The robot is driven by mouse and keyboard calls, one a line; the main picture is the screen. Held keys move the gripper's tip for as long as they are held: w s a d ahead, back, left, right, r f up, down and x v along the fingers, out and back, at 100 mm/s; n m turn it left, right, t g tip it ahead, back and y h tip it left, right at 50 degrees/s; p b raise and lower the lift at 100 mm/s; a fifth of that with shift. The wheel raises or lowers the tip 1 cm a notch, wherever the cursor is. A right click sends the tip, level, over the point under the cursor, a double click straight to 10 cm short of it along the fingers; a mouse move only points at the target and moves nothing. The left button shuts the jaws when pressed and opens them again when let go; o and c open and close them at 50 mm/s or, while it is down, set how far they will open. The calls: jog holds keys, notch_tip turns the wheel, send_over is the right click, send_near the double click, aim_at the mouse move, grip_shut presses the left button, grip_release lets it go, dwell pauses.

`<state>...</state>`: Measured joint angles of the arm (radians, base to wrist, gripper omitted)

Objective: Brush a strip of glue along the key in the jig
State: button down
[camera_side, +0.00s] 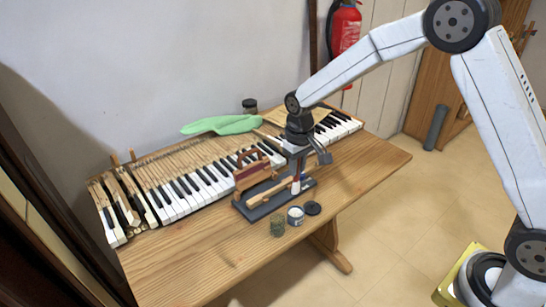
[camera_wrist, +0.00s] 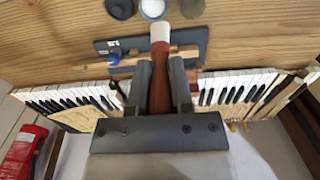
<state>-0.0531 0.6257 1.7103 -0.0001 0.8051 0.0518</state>
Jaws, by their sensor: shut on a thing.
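My gripper (camera_wrist: 160,84) is shut on a brush (camera_wrist: 160,50) with a red-brown handle and a white tip. The brush points down over the right half of the jig in the side view, its pale tip (camera_side: 296,187) close to the wooden key (camera_side: 268,193). Whether the tip touches the key I cannot tell. The key lies along the dark jig (camera_side: 252,213); both also show in the wrist view, the key (camera_wrist: 188,52) partly hidden by the brush. An open glue pot (camera_side: 295,215) with pale contents stands in front of the jig.
A dark lid (camera_side: 313,208) and a green jar (camera_side: 277,225) flank the pot. A wooden-handled block (camera_side: 250,175) stands behind the key. The keyboard (camera_side: 205,185) runs behind, with a green cloth (camera_side: 222,124) on it. The table's front (camera_side: 195,262) is clear.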

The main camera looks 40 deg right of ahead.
jog(key=w+a+f, duration=0.1)
jog(key=w+a, duration=0.6)
jog(key=w, duration=0.5)
jog(key=shift+w+a+f, duration=0.15)
jog(key=shift+a, duration=0.1)
